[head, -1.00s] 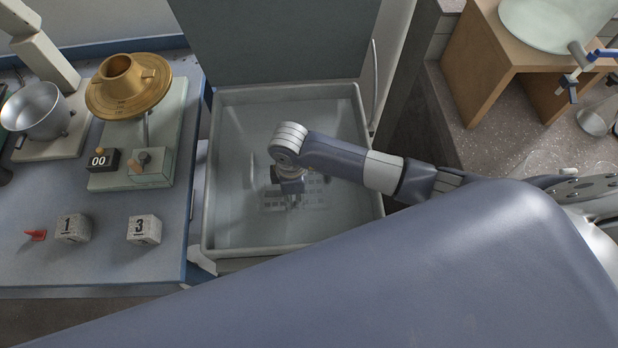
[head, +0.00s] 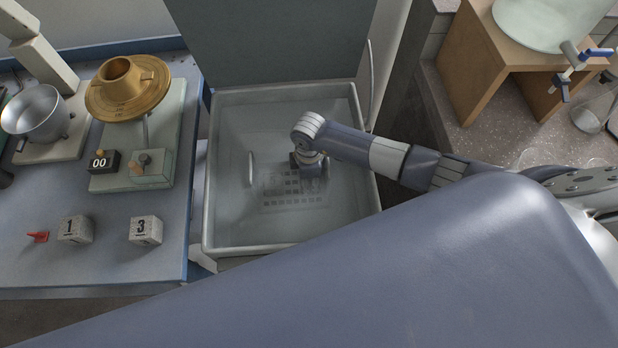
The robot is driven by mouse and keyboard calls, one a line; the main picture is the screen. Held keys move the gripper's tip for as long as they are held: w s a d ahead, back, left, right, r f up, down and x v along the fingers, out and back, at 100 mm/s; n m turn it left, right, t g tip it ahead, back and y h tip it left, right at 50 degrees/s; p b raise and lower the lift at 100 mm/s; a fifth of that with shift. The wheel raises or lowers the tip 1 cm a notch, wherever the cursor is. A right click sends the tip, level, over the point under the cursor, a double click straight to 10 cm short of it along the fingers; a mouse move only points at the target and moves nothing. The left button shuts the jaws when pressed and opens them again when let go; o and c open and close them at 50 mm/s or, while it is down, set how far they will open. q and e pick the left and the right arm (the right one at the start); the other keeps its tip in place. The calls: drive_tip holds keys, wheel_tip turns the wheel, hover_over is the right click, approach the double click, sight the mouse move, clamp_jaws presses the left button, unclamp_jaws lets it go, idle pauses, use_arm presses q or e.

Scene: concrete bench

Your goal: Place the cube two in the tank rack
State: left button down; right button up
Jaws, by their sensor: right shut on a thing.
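The tank (head: 228,225) is an open pale basin with its lid raised at the back. The tank rack (head: 285,204), a perforated grid, lies inside it. My right gripper (head: 311,180) reaches into the tank over the rack's right rear part, seen from above and largely hidden by my wrist. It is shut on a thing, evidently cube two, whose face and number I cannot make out. My left gripper is not in view.
Cube 1 (head: 76,229) and cube 3 (head: 145,230) stand on the blue-grey bench (head: 110,262) at left, near a red piece (head: 38,237). A brass bowl device (head: 127,88) and a metal pot (head: 36,116) stand behind. A wooden stand (head: 512,75) is at right.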

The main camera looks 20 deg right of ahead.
drive_tip(key=shift+f, duration=0.2)
drive_tip(key=o, duration=1.3)
drive_tip(key=shift+c, duration=0.2)
drive_tip(key=shift+r, duration=0.1)
drive_tip(key=shift+r, duration=0.2)
wheel_tip(320, 180, up, 12)
